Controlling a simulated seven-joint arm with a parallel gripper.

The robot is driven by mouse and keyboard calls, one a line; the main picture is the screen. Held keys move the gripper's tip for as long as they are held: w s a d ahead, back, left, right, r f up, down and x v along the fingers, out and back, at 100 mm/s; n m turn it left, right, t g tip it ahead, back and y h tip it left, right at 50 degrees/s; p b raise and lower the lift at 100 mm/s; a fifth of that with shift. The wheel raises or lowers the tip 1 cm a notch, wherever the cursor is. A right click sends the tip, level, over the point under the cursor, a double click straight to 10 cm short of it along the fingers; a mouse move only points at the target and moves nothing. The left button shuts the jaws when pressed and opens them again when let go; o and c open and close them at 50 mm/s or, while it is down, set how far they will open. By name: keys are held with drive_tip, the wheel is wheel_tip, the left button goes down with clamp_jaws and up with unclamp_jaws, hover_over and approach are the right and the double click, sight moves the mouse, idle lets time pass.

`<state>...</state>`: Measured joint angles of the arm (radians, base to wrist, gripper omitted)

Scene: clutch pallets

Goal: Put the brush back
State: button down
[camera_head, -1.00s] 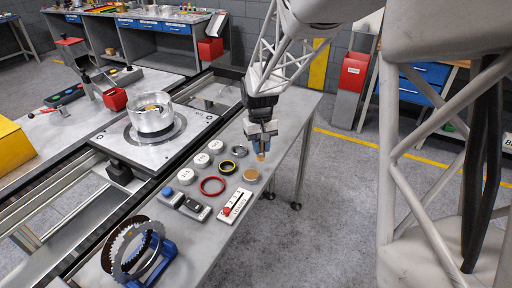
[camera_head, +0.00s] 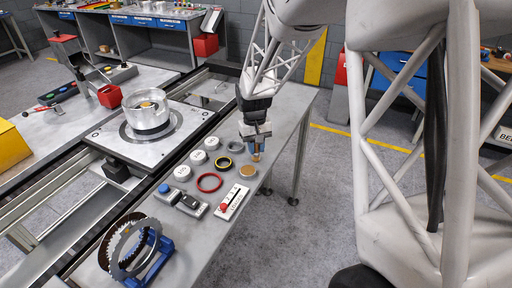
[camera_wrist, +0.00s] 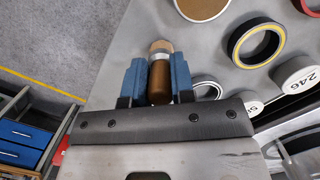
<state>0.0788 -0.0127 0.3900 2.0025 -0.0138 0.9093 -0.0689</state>
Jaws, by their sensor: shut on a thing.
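My gripper (camera_head: 255,146) hangs over the right edge area of the grey bench (camera_head: 208,239), near its far end. Its blue fingers are shut on the brush (camera_wrist: 160,80). In the wrist view the brush shows a brown handle, a metal ferrule and a tan tip between the fingers. In the head view only the tan end of the brush (camera_head: 256,157) shows below the fingers, just beyond a tan disc (camera_head: 247,171). I cannot tell whether the brush touches the bench.
A yellow-black ring (camera_head: 223,162), a red ring (camera_head: 209,182), a grey ring (camera_head: 236,147) and several white-topped weights (camera_head: 183,173) lie nearby. A red-knobbed slider plate (camera_head: 232,202) and a blue stand (camera_head: 158,259) with toothed rings sit nearer.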

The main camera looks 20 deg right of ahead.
drive_tip(key=shift+f, duration=0.25)
drive_tip(key=c, duration=1)
unclamp_jaws()
drive_tip(key=shift+o, duration=0.2)
wheel_tip(320, 180, up, 12)
drive_tip(key=w, duration=0.1)
drive_tip(key=shift+w, duration=0.4)
drive_tip(key=shift+s+r, duration=0.1)
